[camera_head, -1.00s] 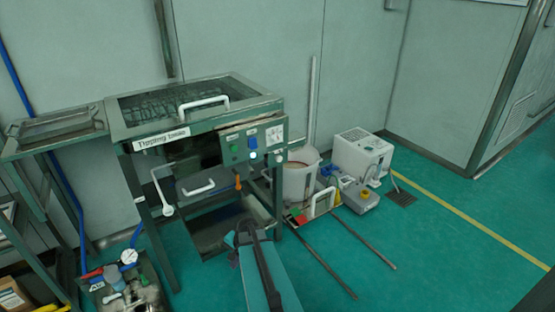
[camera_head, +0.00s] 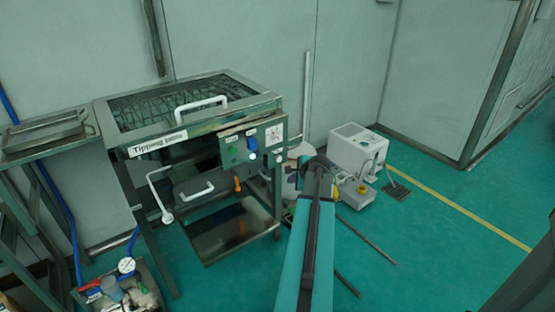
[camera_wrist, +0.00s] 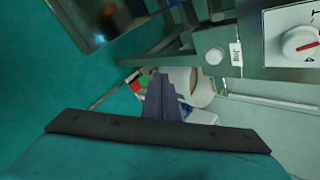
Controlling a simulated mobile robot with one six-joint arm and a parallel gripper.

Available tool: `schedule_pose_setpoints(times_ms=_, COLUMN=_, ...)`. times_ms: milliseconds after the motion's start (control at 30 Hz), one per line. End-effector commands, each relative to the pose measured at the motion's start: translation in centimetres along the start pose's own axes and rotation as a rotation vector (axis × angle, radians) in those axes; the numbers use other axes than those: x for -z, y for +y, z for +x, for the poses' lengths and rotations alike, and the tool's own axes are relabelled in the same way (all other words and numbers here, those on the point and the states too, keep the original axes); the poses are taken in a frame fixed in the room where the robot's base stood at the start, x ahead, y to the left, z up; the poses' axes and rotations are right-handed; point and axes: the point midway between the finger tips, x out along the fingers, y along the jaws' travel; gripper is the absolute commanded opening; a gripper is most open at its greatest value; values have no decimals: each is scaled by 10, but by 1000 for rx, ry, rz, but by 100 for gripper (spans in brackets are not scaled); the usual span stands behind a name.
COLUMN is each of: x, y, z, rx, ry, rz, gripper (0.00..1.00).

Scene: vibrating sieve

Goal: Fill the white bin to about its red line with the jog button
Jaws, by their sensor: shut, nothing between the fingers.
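The white bin (camera_head: 291,178) stands on the floor right of the sieve machine, mostly hidden behind my arm in the head view. Part of it shows in the wrist view (camera_wrist: 201,92) beyond my fingers. I cannot make out its red line. The machine's control panel (camera_head: 267,149) has a pale round button (camera_head: 253,157) below a blue knob. My gripper (camera_wrist: 158,82) is shut and empty, apart from the panel.
The sieve machine (camera_head: 175,125) has a white handle on its top and a lower tray. A white box (camera_head: 357,148) and a grey device (camera_head: 356,193) stand right of the bin. Dark rods lie on the floor. The green floor (camera_head: 430,250) at right is clear.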

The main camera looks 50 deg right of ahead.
Motion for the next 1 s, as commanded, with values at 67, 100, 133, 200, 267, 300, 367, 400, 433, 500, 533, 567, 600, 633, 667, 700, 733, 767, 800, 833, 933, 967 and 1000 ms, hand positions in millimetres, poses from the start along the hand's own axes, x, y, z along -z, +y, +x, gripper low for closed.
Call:
schedule_pose_setpoints(times_ms=67, x=13, y=-14, z=-11, rx=28, ry=9, rz=38, gripper=0)
schedule_pose_setpoints(times_ms=100, x=18, y=-18, z=-15, rx=37, ry=11, rz=52, gripper=0)
schedule_pose_setpoints(times_ms=133, x=20, y=-20, z=-17, rx=42, ry=12, rz=59, gripper=0)
schedule_pose_setpoints(times_ms=200, x=24, y=-24, z=-20, rx=50, ry=14, rz=71, gripper=0)
schedule_pose_setpoints(times_ms=267, x=25, y=-25, z=-21, rx=53, ry=14, rz=75, gripper=0)
schedule_pose_setpoints(times_ms=300, x=25, y=-25, z=-22, rx=54, ry=14, rz=76, gripper=0)
schedule_pose_setpoints(times_ms=367, x=25, y=-25, z=-21, rx=53, ry=15, rz=76, gripper=0)
schedule_pose_setpoints(times_ms=400, x=25, y=-25, z=-21, rx=53, ry=15, rz=76, gripper=0)
schedule_pose_setpoints(times_ms=433, x=26, y=-25, z=-22, rx=53, ry=15, rz=76, gripper=0)
schedule_pose_setpoints(times_ms=500, x=26, y=-25, z=-22, rx=53, ry=15, rz=76, gripper=0)
schedule_pose_setpoints(times_ms=533, x=26, y=-25, z=-22, rx=53, ry=16, rz=76, gripper=0)
schedule_pose_setpoints(times_ms=567, x=26, y=-25, z=-21, rx=53, ry=16, rz=76, gripper=0)
schedule_pose_setpoints(times_ms=600, x=26, y=-25, z=-21, rx=53, ry=16, rz=76, gripper=0)
schedule_pose_setpoints(times_ms=633, x=26, y=-26, z=-21, rx=53, ry=16, rz=76, gripper=0)
schedule_pose_setpoints(times_ms=667, x=26, y=-26, z=-21, rx=53, ry=16, rz=76, gripper=0)
schedule_pose_setpoints(times_ms=700, x=26, y=-26, z=-20, rx=53, ry=16, rz=76, gripper=0)
schedule_pose_setpoints(times_ms=733, x=25, y=-27, z=-19, rx=53, ry=16, rz=76, gripper=0)
schedule_pose_setpoints(times_ms=767, x=25, y=-28, z=-18, rx=53, ry=16, rz=76, gripper=0)
schedule_pose_setpoints(times_ms=800, x=24, y=-29, z=-17, rx=53, ry=16, rz=76, gripper=0)
schedule_pose_setpoints(times_ms=833, x=24, y=-30, z=-16, rx=53, ry=16, rz=76, gripper=0)
schedule_pose_setpoints(times_ms=933, x=21, y=-34, z=-11, rx=53, ry=17, rz=75, gripper=0)
schedule_pose_setpoints(times_ms=967, x=20, y=-36, z=-9, rx=53, ry=17, rz=74, gripper=0)
schedule_pose_setpoints(times_ms=1000, x=18, y=-38, z=-7, rx=53, ry=16, rz=74, gripper=0)
